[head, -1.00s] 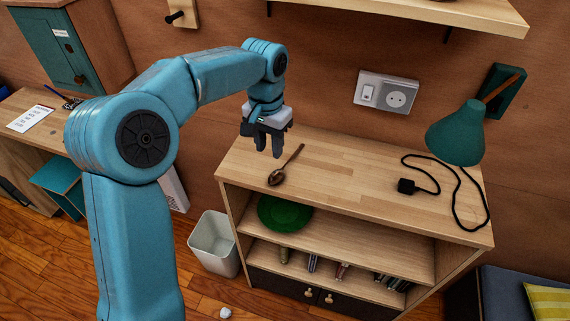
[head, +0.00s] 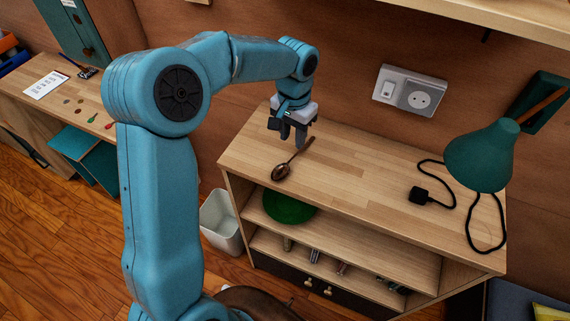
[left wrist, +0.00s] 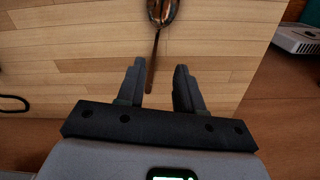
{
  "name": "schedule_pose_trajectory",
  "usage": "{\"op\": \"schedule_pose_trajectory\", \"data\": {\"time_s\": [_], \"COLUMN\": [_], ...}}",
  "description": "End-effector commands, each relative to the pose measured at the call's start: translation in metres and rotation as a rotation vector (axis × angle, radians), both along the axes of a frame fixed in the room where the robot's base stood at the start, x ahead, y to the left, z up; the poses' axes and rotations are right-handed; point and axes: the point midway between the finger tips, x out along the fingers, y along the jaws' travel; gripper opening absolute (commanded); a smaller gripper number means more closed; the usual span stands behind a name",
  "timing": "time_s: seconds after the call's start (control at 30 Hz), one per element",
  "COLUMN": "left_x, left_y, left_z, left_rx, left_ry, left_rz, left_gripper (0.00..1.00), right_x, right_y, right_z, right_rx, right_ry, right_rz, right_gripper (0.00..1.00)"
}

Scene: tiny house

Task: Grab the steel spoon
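A shiny spoon (head: 281,172) lies on the light wooden top of a low cabinet (head: 370,185), near its left end. It looks brownish, with its bowl toward the front edge and its handle pointing back to the right. My left gripper (head: 293,143) is open and pointed down by the handle, seemingly a little above the top. In the left wrist view the spoon bowl (left wrist: 162,10) is at the upper edge, and the handle runs down between the two parted fingers (left wrist: 160,70) without visible contact. My right gripper is not in view.
A green plate (head: 289,206) is on the shelf below. A white bin (head: 221,222) stands at the left. The middle of the top is clear.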

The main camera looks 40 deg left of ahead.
Motion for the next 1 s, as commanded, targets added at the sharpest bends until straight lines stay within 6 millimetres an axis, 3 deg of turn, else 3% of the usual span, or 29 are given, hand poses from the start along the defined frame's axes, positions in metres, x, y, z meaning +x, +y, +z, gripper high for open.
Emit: {"op": "schedule_pose_trajectory", "data": {"time_s": [0.17,0.4,0.7,0.8,1.0], "left_x": [0.000,0.003,0.006,0.006,0.006], "left_y": [-0.002,-0.006,-0.006,-0.006,-0.006], "left_z": [-0.015,-0.052,-0.059,-0.059,-0.059], "left_rx": [0.000,0.000,0.000,0.000,0.000], "left_ry": [0.003,0.002,-0.001,0.000,0.000], "left_rz": [-0.003,-0.002,-0.001,-0.001,-0.001], "left_gripper": [0.36,0.36,0.36,0.03,0.00], "right_x": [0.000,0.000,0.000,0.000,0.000], "right_y": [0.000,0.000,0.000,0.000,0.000], "right_z": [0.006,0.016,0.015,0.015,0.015], "right_rx": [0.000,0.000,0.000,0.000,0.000], "right_ry": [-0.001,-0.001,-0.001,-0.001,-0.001], "right_rz": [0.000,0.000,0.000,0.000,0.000], "right_gripper": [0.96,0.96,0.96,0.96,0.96]}}
